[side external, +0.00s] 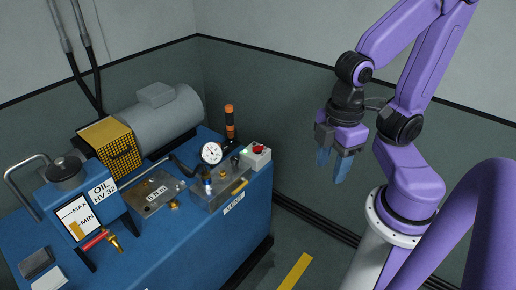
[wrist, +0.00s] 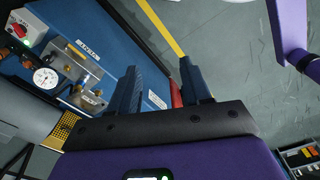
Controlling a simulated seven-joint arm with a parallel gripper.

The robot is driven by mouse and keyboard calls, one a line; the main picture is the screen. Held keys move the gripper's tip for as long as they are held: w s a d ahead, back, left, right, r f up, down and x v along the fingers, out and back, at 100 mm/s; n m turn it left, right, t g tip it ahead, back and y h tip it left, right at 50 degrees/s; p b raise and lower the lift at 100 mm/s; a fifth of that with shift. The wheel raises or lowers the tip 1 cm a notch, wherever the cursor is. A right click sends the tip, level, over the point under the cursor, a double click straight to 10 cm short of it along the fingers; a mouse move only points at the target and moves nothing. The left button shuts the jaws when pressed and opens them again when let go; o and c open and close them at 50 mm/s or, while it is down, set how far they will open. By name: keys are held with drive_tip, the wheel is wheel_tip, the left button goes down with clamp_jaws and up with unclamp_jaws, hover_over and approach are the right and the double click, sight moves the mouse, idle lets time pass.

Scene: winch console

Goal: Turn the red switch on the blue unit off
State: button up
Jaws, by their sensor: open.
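The blue unit (side external: 170,262) stands on the left in the side view, and its blue top also shows in the wrist view (wrist: 85,60). The red switch (side external: 258,149) sits on a small light-grey box at the unit's right corner; it also shows at the left edge of the wrist view (wrist: 19,31). A small green spot is beside it. I cannot tell the switch's exact position. My gripper (side external: 333,168) hangs in the air to the right of the unit, apart from the switch. Its blue fingers (wrist: 158,66) are open with nothing between them.
A round gauge (side external: 211,153), a metal valve block (side external: 217,188) and an orange-and-black post (side external: 229,121) stand close to the switch box. A grey motor (side external: 165,115) is at the back. The floor right of the unit is clear, with a yellow stripe (side external: 295,272).

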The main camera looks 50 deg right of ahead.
drive_tip(key=w, duration=0.2)
drive_tip(key=w+a, duration=0.1)
drive_tip(key=w, duration=0.2)
drive_tip(key=w+a, duration=0.1)
drive_tip(key=w, duration=0.2)
drive_tip(key=shift+w+a+r, duration=0.1)
drive_tip(key=shift+a+r, duration=0.1)
drive_tip(key=shift+a, duration=0.05)
drive_tip(key=shift+c, duration=0.3)
drive_tip(key=w+d+f, duration=0.1)
drive_tip(key=w+d, duration=0.1)
drive_tip(key=w, duration=0.7)
drive_tip(key=w+d+f, duration=0.2)
drive_tip(key=w, duration=0.8)
hover_over(258, 149)
wheel_tip(258, 149, down, 12)
drive_tip(key=shift+m, duration=0.3)
drive_tip(key=f, duration=1.6)
drive_tip(key=shift+w+d+f, duration=0.2)
drive_tip(key=shift+d+f, duration=0.05)
drive_tip(key=shift+f, duration=0.05)
clamp_jaws()
